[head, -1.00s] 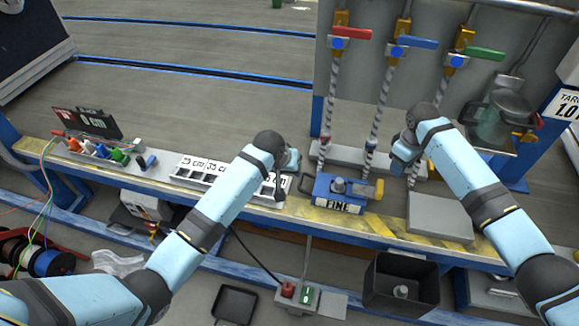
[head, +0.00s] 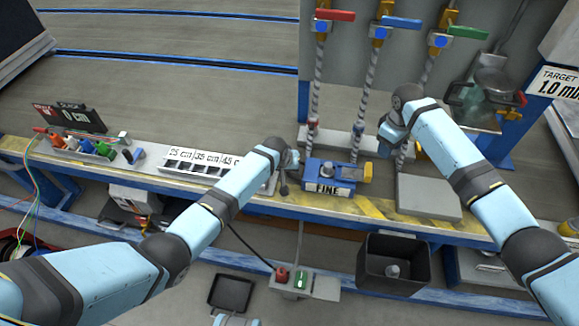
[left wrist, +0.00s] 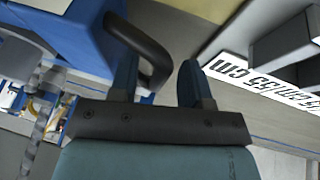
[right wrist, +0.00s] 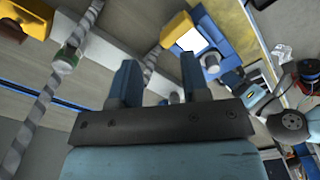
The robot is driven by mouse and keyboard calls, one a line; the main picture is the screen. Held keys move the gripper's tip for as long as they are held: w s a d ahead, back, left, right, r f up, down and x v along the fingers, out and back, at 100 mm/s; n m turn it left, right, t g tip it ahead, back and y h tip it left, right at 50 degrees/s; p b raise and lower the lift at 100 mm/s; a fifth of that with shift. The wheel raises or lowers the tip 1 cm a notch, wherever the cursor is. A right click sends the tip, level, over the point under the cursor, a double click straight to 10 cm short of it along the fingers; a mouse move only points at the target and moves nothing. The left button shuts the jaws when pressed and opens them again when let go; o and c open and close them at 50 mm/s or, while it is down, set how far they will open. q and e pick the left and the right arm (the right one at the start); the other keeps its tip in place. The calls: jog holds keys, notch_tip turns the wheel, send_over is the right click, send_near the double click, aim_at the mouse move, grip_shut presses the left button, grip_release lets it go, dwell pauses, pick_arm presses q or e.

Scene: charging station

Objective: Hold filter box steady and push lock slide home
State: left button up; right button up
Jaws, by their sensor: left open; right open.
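The filter box (head: 323,177) is blue, labelled FINE, and sits upright on the bench. A yellow lock slide (head: 365,172) sticks out at its right end. In the left wrist view the box (left wrist: 75,30) has a black loop handle (left wrist: 157,48). My left gripper (head: 291,160) is at the box's left end. In its wrist view the open fingers (left wrist: 160,82) stand at the handle, one seemingly inside the loop; contact cannot be told. My right gripper (head: 388,142) is open, empty, above and right of the slide. The right wrist view shows the slide (right wrist: 178,30) beyond its fingers.
Twisted hoses (head: 362,100) with red, blue and green valve handles hang behind the box. A grey plate (head: 428,197) lies right of it, and a tray labelled in cm (head: 185,168) left. A black bin (head: 368,268) and a button box (head: 290,280) are below the bench front.

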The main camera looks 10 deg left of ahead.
pick_arm(q)
jog(key=shift+w+f, duration=0.1)
jog(key=shift+f, duration=0.05)
jog(key=shift+d, duration=0.1)
grip_shut()
pick_arm(e)
jog(key=shift+f, duration=0.1)
jog(key=c, duration=0.6)
jog(key=shift+f+m, duration=0.2)
jog(key=shift+m, duration=0.3)
grip_shut()
jog(key=shift+s+f+m+t, duration=0.1)
jog(key=shift+f+m+t, duration=0.6)
jog(key=shift+f+m, duration=2)
jog(key=shift+s+f+m+t, duration=0.1)
jog(key=shift+f+m+t, duration=0.6)
jog(key=shift+f+m, duration=2)
